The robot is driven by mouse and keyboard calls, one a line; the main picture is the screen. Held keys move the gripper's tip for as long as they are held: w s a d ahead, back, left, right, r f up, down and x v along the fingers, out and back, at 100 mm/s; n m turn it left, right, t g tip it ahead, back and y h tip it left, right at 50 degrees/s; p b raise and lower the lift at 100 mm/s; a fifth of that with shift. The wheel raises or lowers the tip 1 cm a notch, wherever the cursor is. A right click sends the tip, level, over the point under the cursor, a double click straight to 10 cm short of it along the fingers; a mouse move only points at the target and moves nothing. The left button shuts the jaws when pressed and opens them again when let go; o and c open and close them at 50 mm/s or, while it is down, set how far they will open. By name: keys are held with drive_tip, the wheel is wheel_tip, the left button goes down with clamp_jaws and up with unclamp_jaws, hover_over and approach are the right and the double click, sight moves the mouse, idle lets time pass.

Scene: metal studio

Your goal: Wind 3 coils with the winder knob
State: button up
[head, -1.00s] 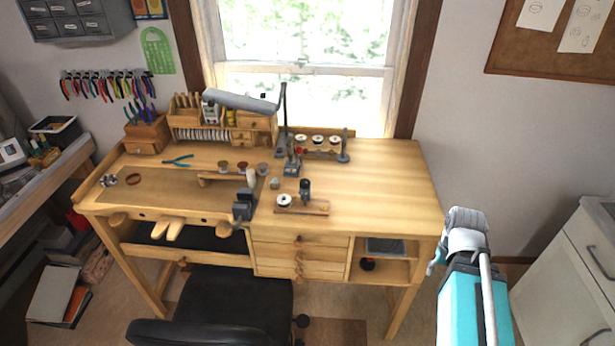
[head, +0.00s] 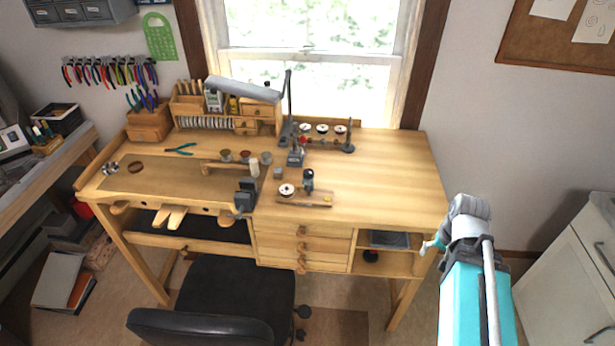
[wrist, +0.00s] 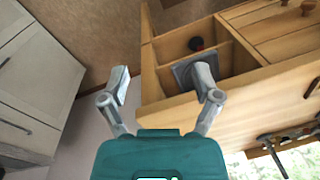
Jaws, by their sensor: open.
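The winder (head: 305,198) is a small wooden board near the front middle of the workbench. It carries a white spool (head: 287,190) at its left and a dark upright part (head: 308,180) beside it. I cannot make out the knob clearly at this size. My gripper (wrist: 163,88) is open and empty in the wrist view, its two grey fingers spread in front of the bench's right end. In the head view my arm stands right of the bench, well apart from the winder.
The workbench (head: 390,170) has a clear right half. A rack with several spools (head: 322,129) stands behind the winder, and a dark vise (head: 245,195) is to its left. A black chair (head: 235,290) stands in front. A white cabinet (head: 580,250) is at the right.

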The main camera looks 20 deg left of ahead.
drive_tip(key=w+a+f+m+y+b, duration=0.3)
drive_tip(key=w+a, duration=0.1)
drive_tip(key=a, duration=0.3)
drive_tip(key=m+t+y+b, duration=0.1)
drive_tip(key=m+y+b, duration=0.7)
drive_tip(key=m+y, duration=0.1)
approach(313, 176)
drive_tip(key=s+d+f, duration=0.1)
drive_tip(key=d+f, duration=0.1)
drive_tip(key=s+d+f, duration=0.1)
drive_tip(key=d+f, duration=0.2)
drive_tip(key=s+d+f, duration=0.1)
drive_tip(key=d+f, duration=0.1)
drive_tip(key=f, duration=0.1)
drive_tip(key=shift+s+d, duration=0.25)
drive_tip(key=shift+s, duration=0.15)
drive_tip(key=w+a+r+m+y+b, duration=0.1)
drive_tip(key=a+r+m+y+b, duration=0.1)
drive_tip(key=m, duration=0.1)
drive_tip(key=w+a+r+m+y+b, duration=0.1)
drive_tip(key=a+m, duration=0.1)
drive_tip(key=shift+w+t+y, duration=0.35)
drive_tip(key=shift+t+y, duration=0.05)
drive_tip(key=shift+w+a+r+m+t+y+b, duration=0.15)
drive_tip(key=shift+a+r+m+y, duration=0.1)
drive_tip(key=shift+m, duration=0.15)
drive_tip(key=shift+w+a+r+m+t+y+b, duration=0.1)
drive_tip(key=shift+r+m+t+y+b, duration=0.05)
drive_tip(key=shift+r+m, duration=0.2)
drive_tip(key=shift+f, duration=0.1)
